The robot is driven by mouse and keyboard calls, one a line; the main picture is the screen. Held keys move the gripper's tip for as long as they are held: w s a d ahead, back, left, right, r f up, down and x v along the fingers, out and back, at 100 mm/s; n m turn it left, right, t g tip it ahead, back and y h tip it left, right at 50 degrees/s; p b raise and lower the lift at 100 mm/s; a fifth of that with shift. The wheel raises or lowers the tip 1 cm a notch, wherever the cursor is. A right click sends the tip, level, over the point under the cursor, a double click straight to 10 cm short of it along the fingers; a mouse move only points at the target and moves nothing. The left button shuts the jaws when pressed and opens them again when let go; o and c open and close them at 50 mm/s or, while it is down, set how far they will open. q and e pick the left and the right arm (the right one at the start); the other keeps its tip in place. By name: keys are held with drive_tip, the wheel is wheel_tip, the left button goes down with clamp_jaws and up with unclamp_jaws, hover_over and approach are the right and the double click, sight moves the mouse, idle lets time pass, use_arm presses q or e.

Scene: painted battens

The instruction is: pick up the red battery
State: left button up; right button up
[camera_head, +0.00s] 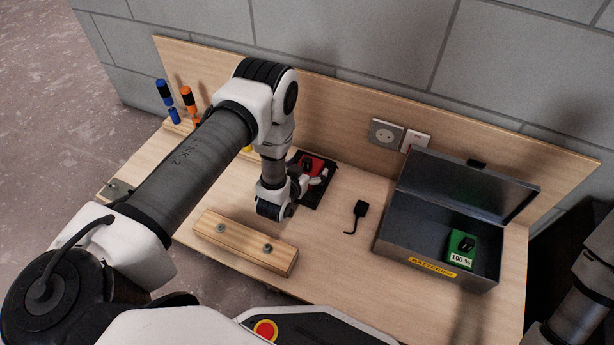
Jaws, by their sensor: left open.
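The red battery (311,164) lies on a dark mat (319,190) near the back middle of the workbench. It is partly hidden behind my left arm's wrist. My left gripper (318,180) is open at the near side of the red battery, above the mat. The fingers are small and partly hidden by the wrist, so I cannot tell whether they touch it. My right gripper is out of view; only part of my right arm shows at the right edge.
An open grey metal box (392,245) labelled for batteries holds a green battery (460,246) at right. A wooden batten (245,243) with bolts lies in front. Screwdrivers (188,97) stand at the back left.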

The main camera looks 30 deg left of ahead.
use_arm(q)
drive_tip(key=c, duration=1.6)
